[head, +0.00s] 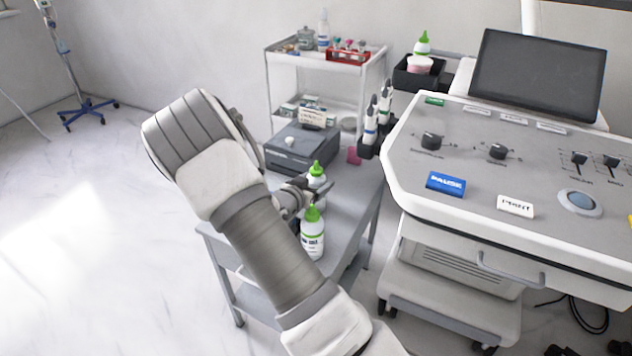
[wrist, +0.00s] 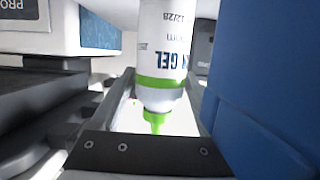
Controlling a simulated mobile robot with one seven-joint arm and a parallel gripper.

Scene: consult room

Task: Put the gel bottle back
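Two white gel bottles with green caps stand on the grey side table (head: 352,195). One is the front bottle (head: 313,240); the other is the rear bottle (head: 317,173), partly hidden by my gripper (head: 318,190). My gripper is low over the table, behind the front bottle's cap and at the rear bottle. In the wrist view, a gel bottle (wrist: 162,65) appears upside down between my two fingers (wrist: 160,100). I cannot tell whether both fingers touch it. A third green-capped bottle (head: 422,46) stands at the black holder (head: 405,78) beside the console.
A grey box (head: 300,150) with a card and a pink block (head: 354,156) sit at the table's back. Dark-topped bottles (head: 371,120) stand in a black rack. The console (head: 470,160) stands close on the right; a white trolley (head: 275,75) stands behind.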

